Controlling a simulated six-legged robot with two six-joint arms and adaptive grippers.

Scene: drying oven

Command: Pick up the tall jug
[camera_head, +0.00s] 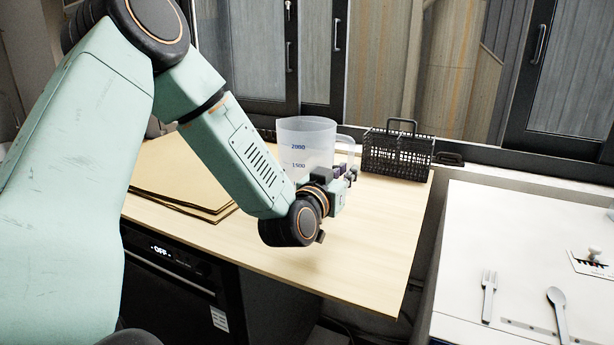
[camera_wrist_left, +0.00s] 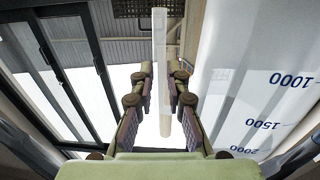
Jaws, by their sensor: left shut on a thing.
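The tall jug (camera_head: 306,138) is clear plastic with blue marks such as 2000 and 1500, standing upright over the wooden worktop. My left gripper (camera_head: 346,173) is at its handle side, shut on the handle. In the left wrist view, the two fingers (camera_wrist_left: 161,80) flank the pale upright handle (camera_wrist_left: 160,40), and the jug's marked wall (camera_wrist_left: 255,90) fills the right side. My forearm and wrist hide the jug's base, so I cannot tell whether it touches the worktop. My right gripper is not in view.
A black wire basket (camera_head: 398,152) stands right of the jug. Brown flat sheets (camera_head: 165,175) lie on the worktop (camera_head: 370,245) to the left. A white table (camera_head: 480,225) at right holds a fork (camera_head: 488,295) and a spoon (camera_head: 558,310). The worktop's front right is bare.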

